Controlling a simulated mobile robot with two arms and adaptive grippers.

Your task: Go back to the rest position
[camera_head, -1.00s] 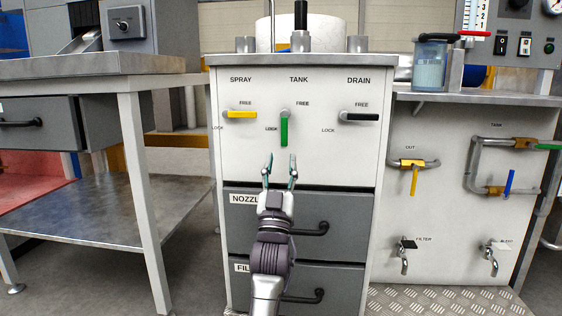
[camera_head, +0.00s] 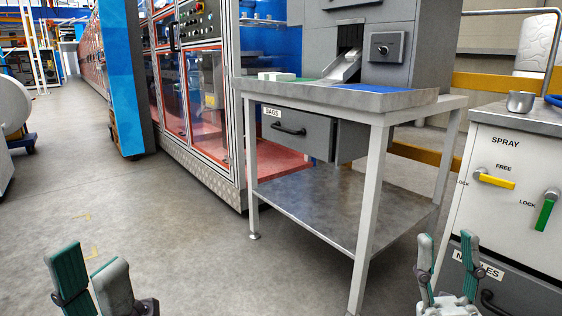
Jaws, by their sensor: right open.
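My left gripper (camera_head: 86,256) shows at the bottom left edge over bare floor. Its two green and grey fingertips stand apart with nothing between them.
A metal table (camera_head: 352,102) with a drawer (camera_head: 292,131) and lower shelf (camera_head: 315,205) stands in the middle. The cabinet has a yellow SPRAY lever (camera_head: 497,182) and a green lever (camera_head: 545,213). A glazed machine (camera_head: 207,95) stands behind. Open floor (camera_head: 150,205) lies left.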

